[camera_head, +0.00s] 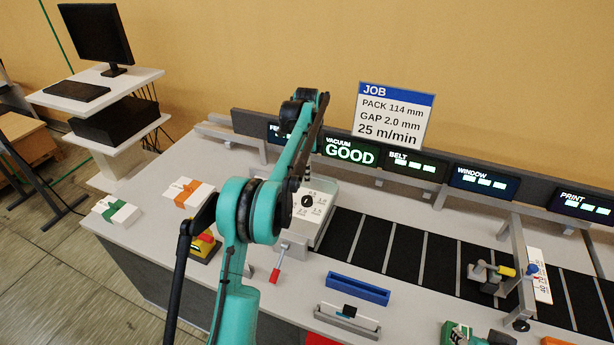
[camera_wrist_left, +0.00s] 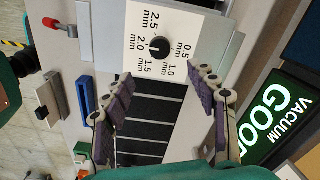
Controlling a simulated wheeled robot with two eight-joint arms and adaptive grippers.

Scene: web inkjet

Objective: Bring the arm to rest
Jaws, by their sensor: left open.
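My left arm (camera_head: 252,215), teal and black, rises from the bottom of the head view and bends down over the white gap dial panel (camera_head: 320,213). In the left wrist view my left gripper (camera_wrist_left: 162,112) is open, with its purple-padded fingers apart and nothing between them. The dial panel (camera_wrist_left: 180,20) lies ahead of the fingers, and its black knob (camera_wrist_left: 160,47) is clear of them. The knob's white mark appears to point at 2.0 mm. My right gripper is not in view.
The job sign (camera_head: 394,115) reads gap 2.0 mm, and the vacuum screen (camera_head: 350,149) reads GOOD. A red-tipped lever (camera_head: 276,270), a blue tray (camera_head: 358,288) and the dark belt (camera_head: 405,253) lie near the arm. Packs (camera_head: 116,211) sit at the left on open counter.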

